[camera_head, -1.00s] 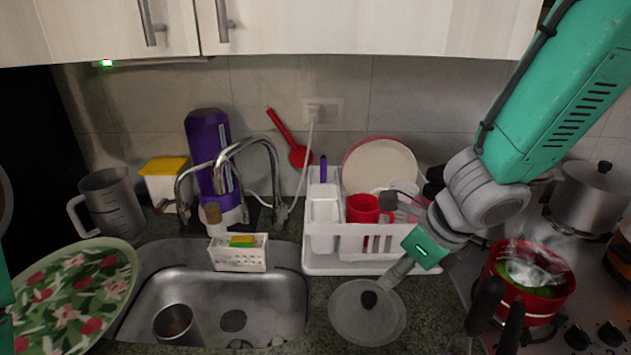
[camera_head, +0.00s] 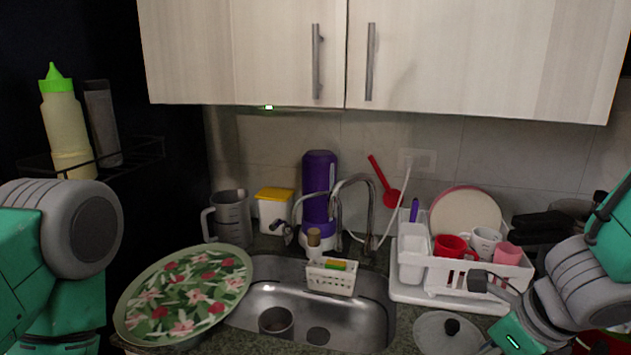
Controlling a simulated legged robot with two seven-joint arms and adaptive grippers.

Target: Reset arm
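My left arm (camera_head: 60,250) shows at the left edge as green links and a grey joint; its gripper is out of frame. My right arm enters from the lower right. Its grey wrist joints (camera_head: 580,285) and a green block with a small light (camera_head: 513,335) show above the counter, in front of the dish rack. The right gripper's fingers cannot be made out near the bottom edge. A glass lid (camera_head: 440,335) with a black knob lies just left of the wrist.
A steel sink (camera_head: 370,310) is in the middle, with a floral plate (camera_head: 190,290) to its left. A white dish rack (camera_head: 405,290) holds mugs and plates. Cabinets (camera_head: 250,50) hang above. A dark shelf (camera_head: 135,160) with bottles stands at the left.

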